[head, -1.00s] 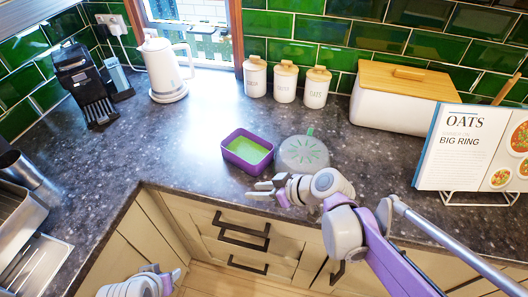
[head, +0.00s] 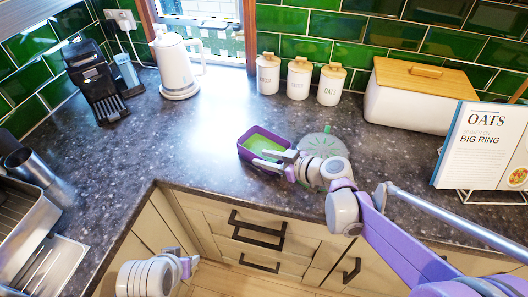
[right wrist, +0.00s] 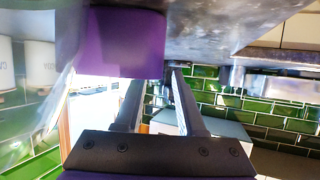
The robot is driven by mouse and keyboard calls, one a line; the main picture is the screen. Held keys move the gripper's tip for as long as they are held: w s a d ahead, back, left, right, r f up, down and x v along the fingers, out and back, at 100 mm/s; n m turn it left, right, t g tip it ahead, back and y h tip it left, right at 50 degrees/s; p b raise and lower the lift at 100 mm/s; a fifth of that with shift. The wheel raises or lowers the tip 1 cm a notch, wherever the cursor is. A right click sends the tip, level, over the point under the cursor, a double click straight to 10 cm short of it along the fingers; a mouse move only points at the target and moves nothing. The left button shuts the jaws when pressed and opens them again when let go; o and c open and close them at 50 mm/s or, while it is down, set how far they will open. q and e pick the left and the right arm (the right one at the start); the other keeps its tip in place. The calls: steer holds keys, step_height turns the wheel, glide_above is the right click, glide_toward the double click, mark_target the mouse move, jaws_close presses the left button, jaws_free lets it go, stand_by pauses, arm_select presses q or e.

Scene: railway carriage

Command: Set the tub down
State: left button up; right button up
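The purple tub (head: 245,152) with a green inside stands upright on the dark counter, and it shows as a purple block in the right wrist view (right wrist: 125,45). My right gripper (head: 268,160) is at the tub's front right corner, its fingers apart. In the right wrist view the two fingers (right wrist: 158,80) are spread, with the tub close by their tips; I cannot tell whether they touch it. The round grey lid (head: 322,143) with a green pattern lies right of the tub, partly hidden by my right gripper. My left gripper (head: 188,264) is low, in front of the cupboards, its fingers unclear.
Several white canisters (head: 299,80), a bread bin (head: 415,100) and a recipe book (head: 482,145) line the back and right. The counter left of the tub is clear.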

mark_target(253, 156)
steer(key=x, duration=0.5)
steer(key=shift+f, duration=0.25)
steer(key=shift+c, duration=0.3)
jaws_close()
stand_by(0.8)
